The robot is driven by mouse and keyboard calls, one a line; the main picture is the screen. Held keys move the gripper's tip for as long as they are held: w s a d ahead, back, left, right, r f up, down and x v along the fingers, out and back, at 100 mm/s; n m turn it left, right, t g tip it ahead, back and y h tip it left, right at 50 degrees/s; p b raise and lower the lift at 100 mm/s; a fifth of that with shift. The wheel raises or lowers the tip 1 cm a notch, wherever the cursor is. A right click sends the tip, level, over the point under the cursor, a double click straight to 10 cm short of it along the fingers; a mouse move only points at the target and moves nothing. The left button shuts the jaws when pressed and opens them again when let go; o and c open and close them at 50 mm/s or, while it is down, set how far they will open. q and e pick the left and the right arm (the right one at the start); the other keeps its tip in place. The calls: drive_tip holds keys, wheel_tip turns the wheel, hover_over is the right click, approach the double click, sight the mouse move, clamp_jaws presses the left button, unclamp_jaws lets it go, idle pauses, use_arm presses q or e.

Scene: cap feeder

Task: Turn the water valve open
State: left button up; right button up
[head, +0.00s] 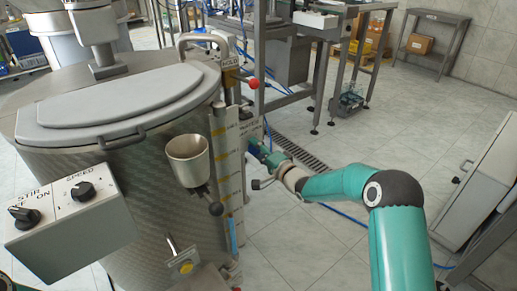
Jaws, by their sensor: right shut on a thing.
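My right gripper (262,153) reaches in from the right to the right side of the large steel tank (125,165). It is shut on a small blue part (252,146), which looks like the water valve's handle. The gripper's fingers hide most of this part, so I cannot tell how far the valve is turned. The valve body is not clearly visible beside the tank's upright gauge strip. My left gripper is out of view.
A control box (65,222) with STIR and SPEED knobs stands at the front left. A metal funnel (189,160) and a red-knobbed lever (253,84) are on the tank's right side. A white cabinet (478,185) stands at right. Tiled floor between is open, with a blue hose.

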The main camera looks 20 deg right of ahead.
drive_tip(key=shift+d, duration=0.3)
drive_tip(key=o, duration=1.2)
drive_tip(key=shift+f, duration=0.1)
drive_tip(key=shift+c, duration=0.2)
drive_tip(key=shift+a, duration=0.15)
drive_tip(key=v, duration=1.2)
drive_tip(key=shift+a, duration=0.1)
